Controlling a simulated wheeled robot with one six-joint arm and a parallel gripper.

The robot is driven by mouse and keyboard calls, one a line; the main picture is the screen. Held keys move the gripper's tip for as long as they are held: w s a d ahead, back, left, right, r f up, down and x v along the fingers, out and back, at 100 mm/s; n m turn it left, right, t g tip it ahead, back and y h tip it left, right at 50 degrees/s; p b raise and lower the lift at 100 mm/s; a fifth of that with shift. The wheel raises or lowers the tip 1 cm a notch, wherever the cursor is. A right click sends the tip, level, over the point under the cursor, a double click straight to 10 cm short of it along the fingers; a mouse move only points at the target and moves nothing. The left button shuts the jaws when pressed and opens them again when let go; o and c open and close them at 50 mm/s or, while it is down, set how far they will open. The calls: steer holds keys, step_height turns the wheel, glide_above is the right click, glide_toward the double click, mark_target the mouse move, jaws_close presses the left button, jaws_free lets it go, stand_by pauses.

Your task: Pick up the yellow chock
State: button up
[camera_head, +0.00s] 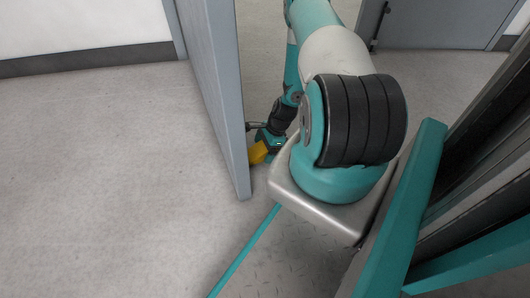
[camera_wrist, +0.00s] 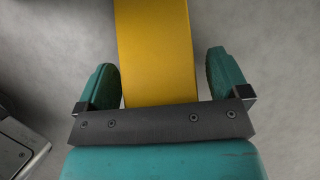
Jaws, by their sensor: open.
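The yellow chock (camera_wrist: 157,52) stands out against the grey floor in the wrist view, between the two teal fingers and running out past the top edge. My gripper (camera_wrist: 166,72) is open around it, with a visible gap on each side. In the head view the yellow chock (camera_head: 259,152) shows as a small patch on the floor beside the door's edge, partly hidden by the door and my arm. My gripper (camera_head: 268,144) is right at it there, low near the floor.
A grey-blue door (camera_head: 215,90) stands open just left of my arm, close to the chock. Open grey floor (camera_head: 100,170) lies left of the door. A teal frame (camera_head: 415,200) stands at the right. Another door (camera_head: 440,22) is at the back.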

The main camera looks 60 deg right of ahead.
steer(key=shift+c, duration=0.4)
steer(key=shift+r, duration=0.1)
steer(key=c, duration=1.2)
